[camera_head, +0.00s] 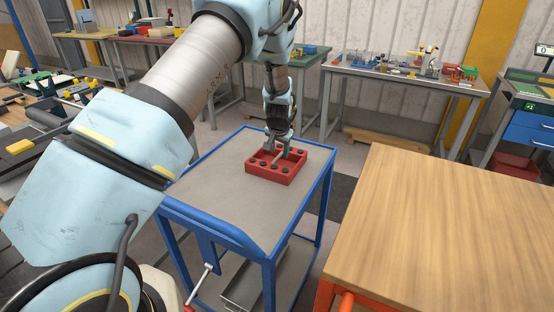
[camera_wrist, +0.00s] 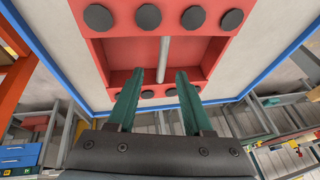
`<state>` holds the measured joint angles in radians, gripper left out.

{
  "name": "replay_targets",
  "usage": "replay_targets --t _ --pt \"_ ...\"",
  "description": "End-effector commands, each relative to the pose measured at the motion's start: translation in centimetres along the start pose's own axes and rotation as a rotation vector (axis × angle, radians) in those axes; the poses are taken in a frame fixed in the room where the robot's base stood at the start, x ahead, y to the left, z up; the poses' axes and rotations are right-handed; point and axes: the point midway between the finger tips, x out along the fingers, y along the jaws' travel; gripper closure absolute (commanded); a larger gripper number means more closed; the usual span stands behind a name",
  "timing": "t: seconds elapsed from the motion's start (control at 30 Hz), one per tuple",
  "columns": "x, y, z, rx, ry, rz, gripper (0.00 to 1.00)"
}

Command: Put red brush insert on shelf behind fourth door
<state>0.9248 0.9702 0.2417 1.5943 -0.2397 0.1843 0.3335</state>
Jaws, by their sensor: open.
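The red brush insert (camera_head: 276,168) is a red box-like frame with dark round knobs along its two long sides and a grey bar across its middle. It sits on the blue-framed cart (camera_head: 225,182), towards the far right of its grey top. In the wrist view the red brush insert (camera_wrist: 100,58) fills the upper middle, with the grey bar (camera_wrist: 163,60) crossing its recess. My gripper (camera_head: 279,148) is right over the insert, pointing down. In the wrist view my gripper's (camera_wrist: 158,78) two green fingers are apart, one on each side of the bar's end. Contact cannot be told. No door or shelf is identifiable.
A wooden-topped table with an orange frame (camera_head: 450,225) stands to the right of the cart. Benches with small items (camera_head: 400,76) line the back wall. A blue drawer cabinet (camera_head: 530,128) is at the far right. The cart's near top is clear.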

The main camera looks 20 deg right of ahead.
Motion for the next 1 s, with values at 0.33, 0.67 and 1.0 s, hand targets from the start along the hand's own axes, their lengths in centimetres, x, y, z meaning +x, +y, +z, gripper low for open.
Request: replay_targets --t 0.33,0.67,1.0 --pt "3.0 -0.2 0.0 0.0 0.0 0.001 0.49" --pt "3.1 -0.2 0.0 0.0 0.001 0.001 0.61" --pt "3.1 -0.2 0.1 0.0 0.0 0.001 1.0"
